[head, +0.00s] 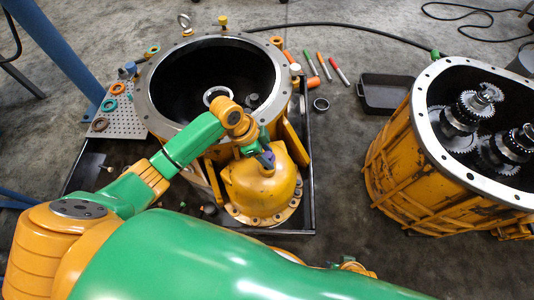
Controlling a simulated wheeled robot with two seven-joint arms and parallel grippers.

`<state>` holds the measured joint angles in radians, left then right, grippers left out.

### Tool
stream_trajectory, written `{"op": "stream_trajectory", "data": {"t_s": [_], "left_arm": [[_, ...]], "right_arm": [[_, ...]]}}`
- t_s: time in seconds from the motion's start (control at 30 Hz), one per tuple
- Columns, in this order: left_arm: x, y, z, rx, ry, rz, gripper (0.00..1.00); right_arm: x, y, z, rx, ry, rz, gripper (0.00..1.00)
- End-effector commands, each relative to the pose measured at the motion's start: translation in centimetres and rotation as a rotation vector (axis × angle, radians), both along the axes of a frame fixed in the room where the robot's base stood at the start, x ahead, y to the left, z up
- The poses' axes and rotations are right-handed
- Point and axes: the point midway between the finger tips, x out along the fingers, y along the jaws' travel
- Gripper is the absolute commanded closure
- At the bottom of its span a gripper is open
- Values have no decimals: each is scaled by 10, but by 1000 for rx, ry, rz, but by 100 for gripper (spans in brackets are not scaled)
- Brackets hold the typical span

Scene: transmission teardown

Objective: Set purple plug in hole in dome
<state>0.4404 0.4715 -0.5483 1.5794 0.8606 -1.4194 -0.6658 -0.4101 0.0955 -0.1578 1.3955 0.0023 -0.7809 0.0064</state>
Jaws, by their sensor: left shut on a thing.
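The yellow dome (262,192) stands on its round bolted flange in front of the large open housing. My left gripper (262,156) is over the top of the dome, pointing down at it. It is shut on the purple plug (267,160), a small dark purple piece at the fingertips. The hole in the dome is hidden under the gripper and plug, so I cannot tell whether the plug touches it or is in it. My right gripper is not in view.
The open yellow housing (160,110) stands behind the dome in a black tray (309,205). A second housing with gears (395,150) stands at the right. A perforated plate (126,122) with rings lies at the left. Markers (325,67) and a black bin (388,92) lie behind.

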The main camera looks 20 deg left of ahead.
Motion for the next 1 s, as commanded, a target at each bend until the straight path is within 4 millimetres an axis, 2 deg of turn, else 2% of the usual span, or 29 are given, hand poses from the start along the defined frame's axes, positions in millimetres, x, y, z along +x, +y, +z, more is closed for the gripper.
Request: {"op": "stream_trajectory", "data": {"t_s": [0.27,0.57,1.0], "left_arm": [[-1,1,2,0,0,1,100],[-1,1,-1,0,0,0,100],[-1,1,-24,0,0,0,100]], "right_arm": [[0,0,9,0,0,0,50],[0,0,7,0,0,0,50],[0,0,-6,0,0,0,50]]}}
